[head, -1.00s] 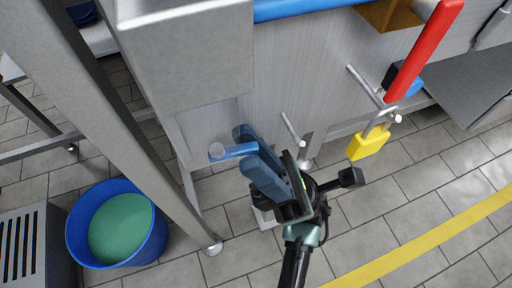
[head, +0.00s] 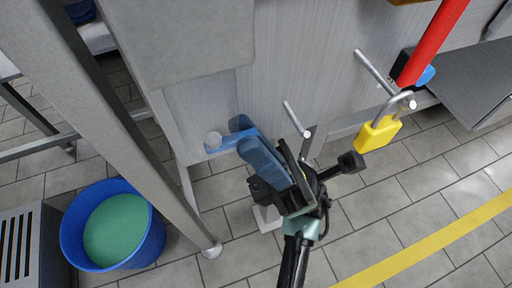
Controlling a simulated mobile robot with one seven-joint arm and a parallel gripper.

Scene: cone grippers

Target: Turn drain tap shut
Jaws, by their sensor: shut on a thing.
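A blue tap lever (head: 224,144) sticks out to the left in the head view, low in front of a grey panel. A round grey knob (head: 213,138) shows at its left end. My gripper (head: 252,142) has darker blue fingers, one above and one below the lever, and is shut on it. The fingers hide the lever's right part. The tap body and spout cannot be made out behind my gripper.
A blue bucket (head: 70,240) with green contents stands at the lower left beside a metal leg (head: 130,130). A thin metal rod (head: 296,119) sticks out close right of my gripper. A yellow padlock (head: 377,133) hangs near a red bar (head: 433,42). Tiled floor lies clear at lower right.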

